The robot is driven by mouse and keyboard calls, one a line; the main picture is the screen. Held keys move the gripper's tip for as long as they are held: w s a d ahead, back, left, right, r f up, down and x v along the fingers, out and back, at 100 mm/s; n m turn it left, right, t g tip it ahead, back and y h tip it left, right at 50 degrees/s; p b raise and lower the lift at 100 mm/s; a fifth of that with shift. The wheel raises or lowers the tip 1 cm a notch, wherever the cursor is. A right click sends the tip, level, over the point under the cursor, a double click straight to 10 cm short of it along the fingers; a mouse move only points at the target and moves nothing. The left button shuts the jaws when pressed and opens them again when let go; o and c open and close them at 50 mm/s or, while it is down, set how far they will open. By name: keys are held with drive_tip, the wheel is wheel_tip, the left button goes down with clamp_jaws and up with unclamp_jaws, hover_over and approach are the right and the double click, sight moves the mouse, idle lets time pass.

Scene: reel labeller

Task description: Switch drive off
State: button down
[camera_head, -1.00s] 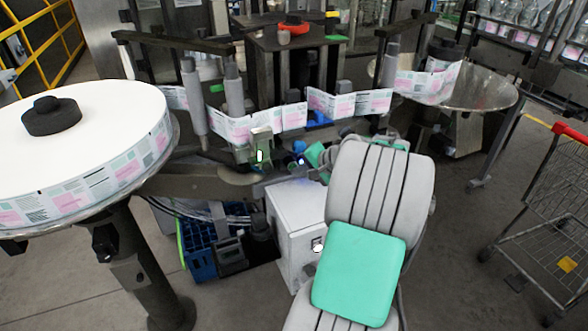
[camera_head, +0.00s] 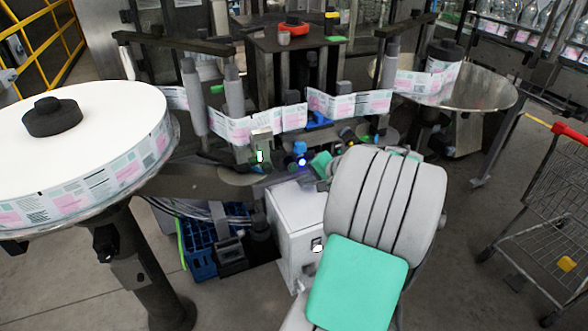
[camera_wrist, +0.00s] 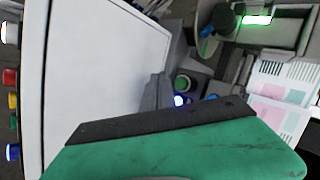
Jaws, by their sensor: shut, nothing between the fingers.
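My gripper (camera_wrist: 158,92) shows in the wrist view as grey fingers beyond my green housing with a dark edge. The fingers are together with nothing between them. Just beyond them is a small group of controls: a green round button (camera_wrist: 184,83) and a glowing blue light (camera_wrist: 181,101). I cannot tell if the fingers touch these controls. I cannot make out which control is the drive switch. In the head view my arm hides most of the gripper; a glowing blue light (camera_head: 302,161) shows left of it.
A white cabinet (camera_head: 292,224) stands below the machine. Several coloured buttons (camera_wrist: 11,103) line the left edge of the wrist view. A large label reel (camera_head: 110,118) is at left, a metal disc (camera_head: 478,94) at right, and a shopping cart (camera_head: 545,210) at far right.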

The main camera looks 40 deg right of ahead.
drive_tip(key=shift+s+a, duration=0.2)
drive_tip(key=shift+s, duration=0.45)
drive_tip(key=shift+s+a, duration=0.15)
drive_tip(key=shift+s, duration=0.45)
drive_tip(key=w+a+n+g, duration=0.3)
drive_tip(key=a+n, duration=0.3)
drive_tip(key=a, duration=1)
drive_tip(key=s+a+r+n+g+h, duration=0.1)
drive_tip(key=s+a+n+g, duration=0.2)
drive_tip(key=s+a+n, duration=0.5)
drive_tip(key=s+a, duration=0.3)
drive_tip(key=a, duration=0.4)
drive_tip(key=shift+s+r, duration=0.2)
drive_tip(key=shift+r, duration=0.1)
